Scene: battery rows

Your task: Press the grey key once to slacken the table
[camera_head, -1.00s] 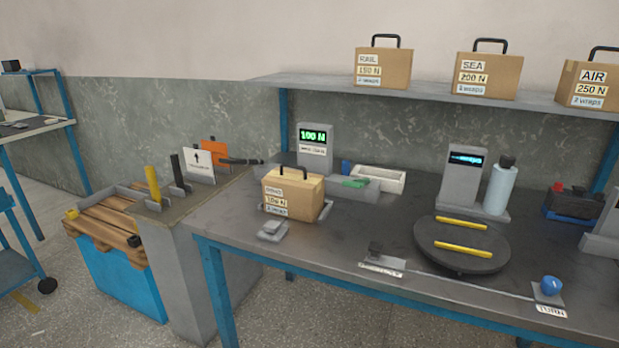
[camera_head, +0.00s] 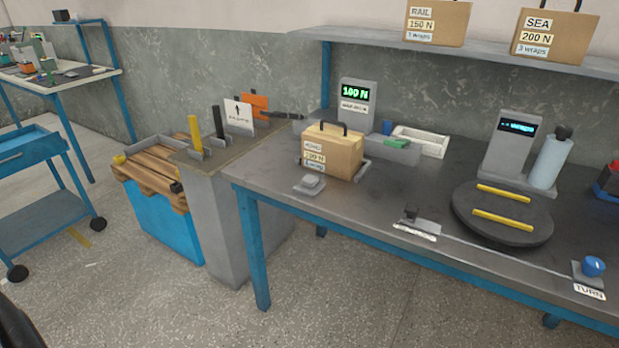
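A light grey key block (camera_head: 310,185) sits at the front left of the workbench, before the cardboard box. A second, darker key (camera_head: 411,213) stands on a grey plate with a white label, left of the turntable; the label is too small to read. The round black turntable (camera_head: 470,226) carries two yellow bars. A blue knob (camera_head: 593,266) with a TURN label is at the right front. I cannot tell for sure which key is the task's grey one. Neither of my grippers is in view.
A cardboard box (camera_head: 345,155) stands by a display (camera_head: 358,100) reading 100 N. A second display (camera_head: 510,140) and a grey bottle (camera_head: 550,160) stand behind the turntable. A grey pedestal (camera_head: 240,230), blue crate (camera_head: 165,230) and blue cart (camera_head: 60,210) are to the left. Open floor lies in front.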

